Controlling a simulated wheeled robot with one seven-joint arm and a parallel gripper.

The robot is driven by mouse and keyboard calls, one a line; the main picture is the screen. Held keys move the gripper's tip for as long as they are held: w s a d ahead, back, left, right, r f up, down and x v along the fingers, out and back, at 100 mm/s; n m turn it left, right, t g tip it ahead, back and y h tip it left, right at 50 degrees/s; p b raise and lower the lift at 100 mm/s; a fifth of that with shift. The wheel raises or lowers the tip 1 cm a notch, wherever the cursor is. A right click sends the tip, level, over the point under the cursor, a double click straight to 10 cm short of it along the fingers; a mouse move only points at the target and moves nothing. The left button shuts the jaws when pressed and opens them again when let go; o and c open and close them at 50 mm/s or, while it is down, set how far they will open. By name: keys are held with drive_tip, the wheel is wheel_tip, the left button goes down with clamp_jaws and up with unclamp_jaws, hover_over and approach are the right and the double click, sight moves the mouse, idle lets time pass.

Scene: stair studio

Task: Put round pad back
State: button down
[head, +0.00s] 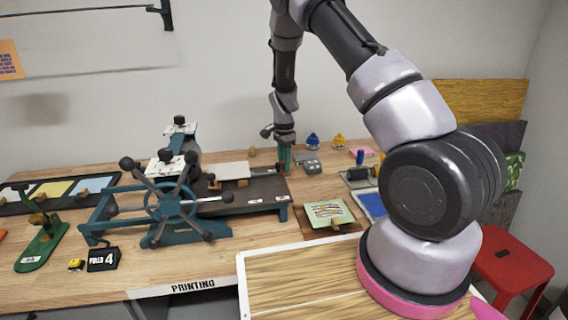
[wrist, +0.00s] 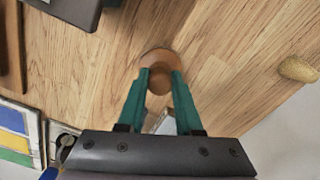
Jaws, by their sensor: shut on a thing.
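The round pad (wrist: 158,54) is a brown disc with a rounded wooden knob on top, seen from above in the wrist view. My gripper (wrist: 160,75) has its teal fingers shut on the knob. In the head view my gripper (head: 285,160) points down at the back of the wooden bench, just right of the printing press. The pad is too small and covered there to make out. I cannot tell whether the pad touches the bench top or hangs just above it.
The teal press (head: 175,205) stands left of my gripper. A grey box (head: 307,163), a blue bottle (head: 313,141) and a yellow one (head: 339,142) stand to its right. A tan knob (wrist: 298,69) lies at the wrist view's right. Bare wood surrounds the pad.

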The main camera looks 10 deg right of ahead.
drive_tip(key=c, duration=0.6)
unclamp_jaws()
drive_tip(key=shift+f, duration=0.1)
wheel_tip(320, 180, up, 12)
drive_tip(key=s+d+r+n+t+y, duration=0.1)
drive_tip(key=s+d+r+n+t, duration=0.1)
drive_tip(key=s+r, duration=0.65)
drive_tip(key=s+d+r+n+t+y, duration=0.1)
drive_tip(key=s+d+r+n, duration=0.15)
drive_tip(key=r, duration=1.05)
drive_tip(key=s+r+n+t, duration=0.1)
drive_tip(key=s+r, duration=0.1)
drive_tip(key=s, duration=0.5)
drive_tip(key=s+d+r+n+t, duration=0.1)
drive_tip(key=s+r+n, duration=0.1)
drive_tip(key=s, duration=0.5)
drive_tip(key=s+r+n+t, duration=0.2)
drive_tip(key=s+r, duration=0.2)
drive_tip(key=s, duration=0.3)
drive_tip(key=shift+s+d+r, duration=0.1)
drive_tip(key=shift+d+r, duration=0.05)
